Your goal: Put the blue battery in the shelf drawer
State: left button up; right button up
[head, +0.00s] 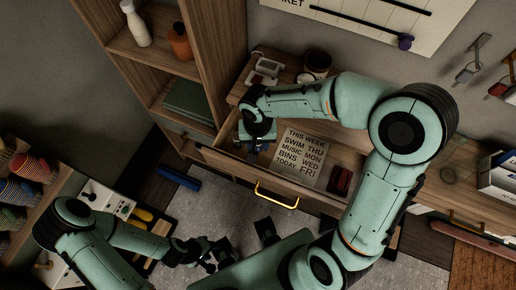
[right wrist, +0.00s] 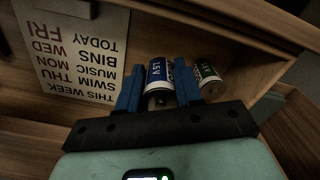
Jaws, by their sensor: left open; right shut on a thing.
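In the right wrist view the blue battery (right wrist: 159,72) is between the two blue fingers of my right gripper (right wrist: 160,90), which is shut on it. A green-and-white battery (right wrist: 208,78) lies close beside the right finger. In the head view my right gripper (head: 258,147) reaches down into the left end of an open wooden drawer with a yellow handle (head: 276,195); the battery is hidden there. My left gripper (head: 208,262) is open at the lower left, low and apart from the drawer.
A printed sheet (head: 300,155) and a dark red object (head: 341,181) lie in the open drawer. A white bottle (head: 135,24) and an orange bottle (head: 180,43) stand on the shelf. A white box (head: 498,178) is at the right. A cup (head: 317,65) stands behind the drawer.

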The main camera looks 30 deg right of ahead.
aim_at(258, 150)
jog(key=shift+f, duration=2.1)
jog(key=shift+b, duration=0.3)
jog(key=shift+f, duration=0.1)
jog(key=o, duration=1.1)
